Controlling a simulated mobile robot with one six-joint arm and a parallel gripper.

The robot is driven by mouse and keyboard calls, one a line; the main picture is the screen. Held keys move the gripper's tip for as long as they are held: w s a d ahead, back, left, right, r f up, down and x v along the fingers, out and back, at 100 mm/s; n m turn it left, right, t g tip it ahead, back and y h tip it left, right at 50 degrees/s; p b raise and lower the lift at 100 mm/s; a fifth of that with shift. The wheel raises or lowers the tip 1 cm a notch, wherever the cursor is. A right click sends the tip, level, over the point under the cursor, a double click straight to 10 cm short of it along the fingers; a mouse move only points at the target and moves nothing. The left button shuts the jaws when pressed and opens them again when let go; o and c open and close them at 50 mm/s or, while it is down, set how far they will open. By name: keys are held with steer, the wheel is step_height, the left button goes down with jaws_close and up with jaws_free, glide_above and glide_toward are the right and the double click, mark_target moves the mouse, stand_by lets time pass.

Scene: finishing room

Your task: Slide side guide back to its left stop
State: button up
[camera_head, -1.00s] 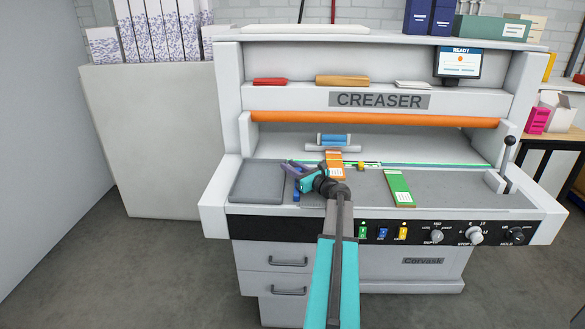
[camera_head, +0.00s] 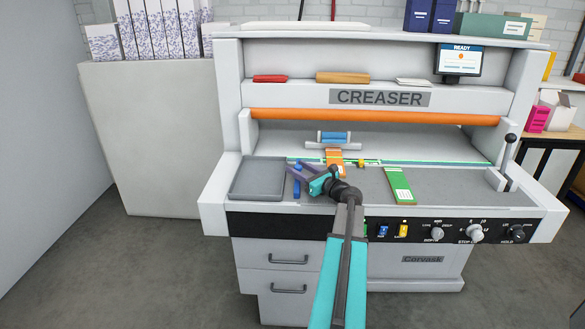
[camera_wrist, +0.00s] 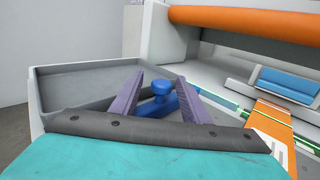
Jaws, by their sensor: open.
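The side guide is a blue bar (camera_head: 297,188) with a round blue knob, lying on the creaser's grey bed just right of the grey tray. The left stop cannot be clearly made out.
A grey tray (camera_head: 258,180) lies at the bed's left end. A green card (camera_head: 399,186) lies farther right. An orange roller (camera_head: 375,119) spans the machine above.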

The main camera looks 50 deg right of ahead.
steer(key=s, duration=0.3)
steer(key=s+a+b, duration=0.1)
steer(key=s, duration=0.4)
steer(key=shift+s+a, duration=0.25)
steer(key=shift+s, duration=0.05)
steer(key=shift+r, duration=0.15)
